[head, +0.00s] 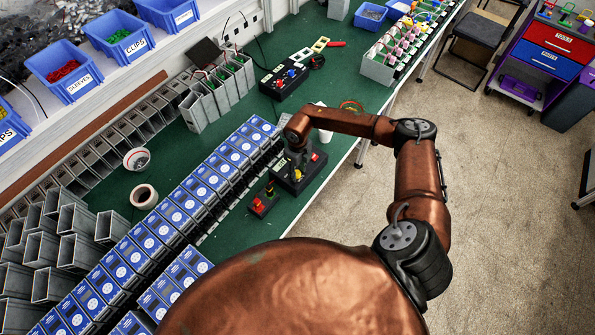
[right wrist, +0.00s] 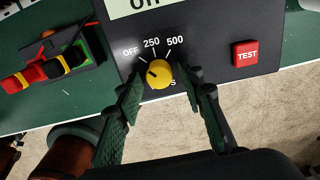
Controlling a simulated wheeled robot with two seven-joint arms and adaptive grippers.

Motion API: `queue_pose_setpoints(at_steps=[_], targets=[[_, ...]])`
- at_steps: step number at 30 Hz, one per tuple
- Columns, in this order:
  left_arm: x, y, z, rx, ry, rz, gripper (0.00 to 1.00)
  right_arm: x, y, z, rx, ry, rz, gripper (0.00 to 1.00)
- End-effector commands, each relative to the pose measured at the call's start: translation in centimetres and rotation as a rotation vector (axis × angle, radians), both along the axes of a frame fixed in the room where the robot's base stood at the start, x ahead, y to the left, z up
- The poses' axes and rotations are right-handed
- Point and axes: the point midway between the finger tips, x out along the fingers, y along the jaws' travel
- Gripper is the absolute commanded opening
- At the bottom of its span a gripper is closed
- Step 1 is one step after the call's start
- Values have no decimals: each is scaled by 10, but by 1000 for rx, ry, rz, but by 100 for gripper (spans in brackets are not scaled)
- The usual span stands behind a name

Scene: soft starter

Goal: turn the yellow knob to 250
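The yellow knob (right wrist: 159,74) sits on a black panel (right wrist: 215,70) below the printed labels OFF, 250 and 500. A small dark mark on the knob lies on its left side, pointing toward the OFF side. My right gripper (right wrist: 164,84) is open, with one green-padded finger on each side of the knob. I cannot tell whether either fingertip touches it. In the head view, my right gripper (head: 299,157) hangs over the black box (head: 314,166) on the green bench and hides part of it. My left gripper is not in view.
A red TEST button (right wrist: 245,54) is right of the knob. A row of blue-labelled units (head: 200,185) runs along the bench. Open floor lies to the right.

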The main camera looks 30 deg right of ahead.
Motion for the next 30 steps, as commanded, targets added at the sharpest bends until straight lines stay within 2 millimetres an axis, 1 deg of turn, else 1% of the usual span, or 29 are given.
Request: queue_pose_setpoints(at_steps=[1,2,14,23,30], targets=[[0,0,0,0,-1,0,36,0,0,0,0,0,0,30],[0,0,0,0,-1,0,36,0,0,0,0,0,0,28],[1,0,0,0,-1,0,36,0,0,0,0,0,0,1],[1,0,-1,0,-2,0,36,0,0,0,0,-1,-30,0],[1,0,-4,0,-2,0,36,0,0,0,0,0,-157,0]])
